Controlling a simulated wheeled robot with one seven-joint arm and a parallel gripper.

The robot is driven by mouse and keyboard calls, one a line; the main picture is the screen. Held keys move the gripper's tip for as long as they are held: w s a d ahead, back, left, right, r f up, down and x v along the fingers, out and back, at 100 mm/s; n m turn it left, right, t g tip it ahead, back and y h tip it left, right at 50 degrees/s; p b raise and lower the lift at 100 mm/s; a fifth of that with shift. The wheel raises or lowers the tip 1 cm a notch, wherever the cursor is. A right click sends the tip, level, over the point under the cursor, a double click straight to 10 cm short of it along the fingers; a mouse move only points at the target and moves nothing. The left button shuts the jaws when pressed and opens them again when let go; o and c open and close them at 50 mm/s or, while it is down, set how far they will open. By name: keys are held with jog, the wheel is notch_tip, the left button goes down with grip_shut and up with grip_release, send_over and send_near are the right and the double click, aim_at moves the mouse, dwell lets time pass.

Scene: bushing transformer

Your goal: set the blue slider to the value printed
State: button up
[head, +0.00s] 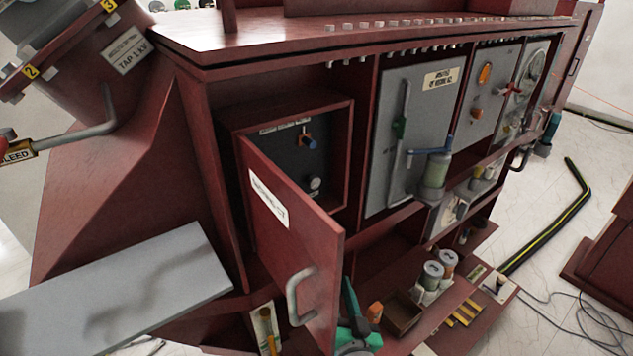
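A tall grey panel (410,120) sits in the middle bay of a dark red cabinet, with a cream label (442,78) whose print is too small to read surely. I cannot tell which blue piece is the slider, and I see no readable value. My gripper is not visible.
A red door (290,240) with a metal handle (299,297) stands open in front of the left compartment. Canisters (433,274) and a green-handled item (355,320) sit on the low shelf. A black-yellow hose (550,220) and loose cables (585,322) lie on the floor at right.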

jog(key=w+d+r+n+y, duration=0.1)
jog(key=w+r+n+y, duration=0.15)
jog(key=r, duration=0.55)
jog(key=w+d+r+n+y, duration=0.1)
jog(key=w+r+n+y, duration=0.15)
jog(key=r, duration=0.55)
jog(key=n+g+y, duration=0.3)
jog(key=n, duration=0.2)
send_near(313, 145)
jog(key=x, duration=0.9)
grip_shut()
